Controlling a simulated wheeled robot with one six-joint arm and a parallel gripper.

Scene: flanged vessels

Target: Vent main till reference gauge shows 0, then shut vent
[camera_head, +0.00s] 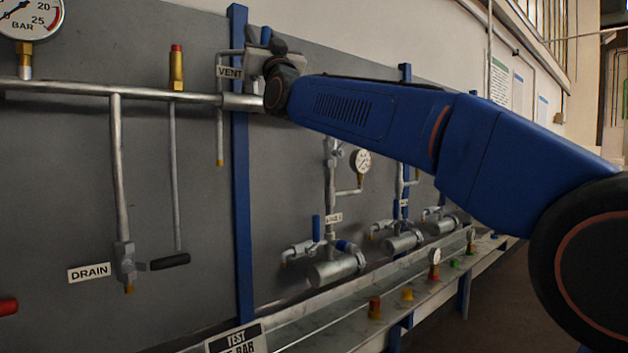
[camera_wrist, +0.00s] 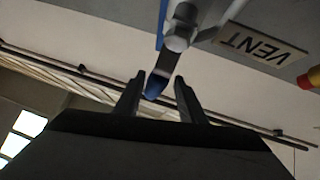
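In the wrist view the vent valve (camera_wrist: 181,28) has a lever with a blue end (camera_wrist: 156,87). My gripper (camera_wrist: 158,92) is open, its fingers on either side of the lever end, with gaps visible.
A DRAIN valve (camera_head: 124,262) with a black lever is at lower left. A brass fitting with a red cap (camera_head: 177,68) stands on the pipe. Smaller gauges (camera_head: 360,161) and flanged vessels (camera_head: 335,270) line the bench to the right.

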